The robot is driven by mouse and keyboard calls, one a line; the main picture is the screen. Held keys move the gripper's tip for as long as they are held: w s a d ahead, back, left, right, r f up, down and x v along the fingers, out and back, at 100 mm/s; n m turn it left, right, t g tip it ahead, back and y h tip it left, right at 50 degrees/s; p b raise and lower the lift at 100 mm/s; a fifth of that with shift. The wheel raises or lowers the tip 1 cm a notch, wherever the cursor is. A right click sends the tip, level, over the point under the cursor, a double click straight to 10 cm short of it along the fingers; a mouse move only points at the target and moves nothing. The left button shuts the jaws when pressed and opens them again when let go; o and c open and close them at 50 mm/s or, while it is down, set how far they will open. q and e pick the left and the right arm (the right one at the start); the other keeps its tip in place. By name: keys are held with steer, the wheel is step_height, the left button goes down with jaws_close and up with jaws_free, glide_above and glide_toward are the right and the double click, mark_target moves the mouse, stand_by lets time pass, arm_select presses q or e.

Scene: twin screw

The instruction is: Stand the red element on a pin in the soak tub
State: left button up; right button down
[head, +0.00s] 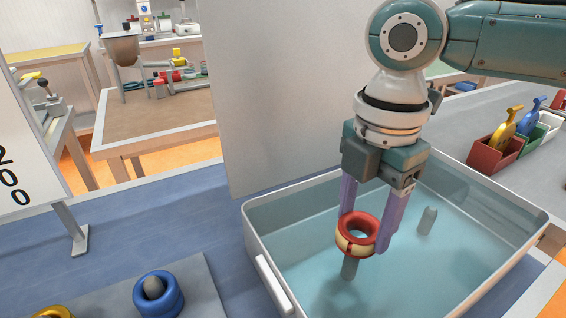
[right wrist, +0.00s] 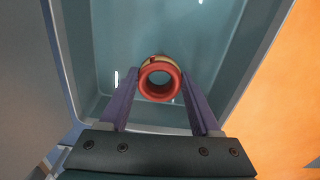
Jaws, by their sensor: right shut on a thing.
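The red element (head: 357,232) is a ring with a red rim and a cream-yellow lower body. My right gripper (head: 368,240) is shut on it, with one purple finger on each side, and holds it upright inside the soak tub (head: 262,240). A grey pin (head: 350,268) shows directly below the ring; its top is hidden by the ring, so I cannot tell whether the ring is around it. A second, bare pin (head: 428,220) stands further right in the tub. In the right wrist view the red element (right wrist: 160,83) sits between the fingertips. My left gripper is out of view.
A blue ring (head: 158,297) sits around a peg on a grey board at the lower left, with a yellow ring (head: 52,312) beside it. A grey panel (head: 280,90) stands behind the tub. Small coloured bins (head: 497,150) are at the right.

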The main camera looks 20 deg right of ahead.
mark_target(355, 255)
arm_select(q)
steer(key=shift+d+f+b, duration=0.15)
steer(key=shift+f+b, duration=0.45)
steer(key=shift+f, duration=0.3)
arm_select(e)
steer(key=shift+f, duration=0.75)
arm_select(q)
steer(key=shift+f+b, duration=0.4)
arm_select(e)
steer(key=shift+f, duration=1.35)
steer(key=shift+f, duration=0.1)
arm_select(q)
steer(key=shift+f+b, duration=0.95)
steer(key=shift+b, duration=0.05)
arm_select(e)
steer(key=shift+f, duration=1.45)
jaws_free()
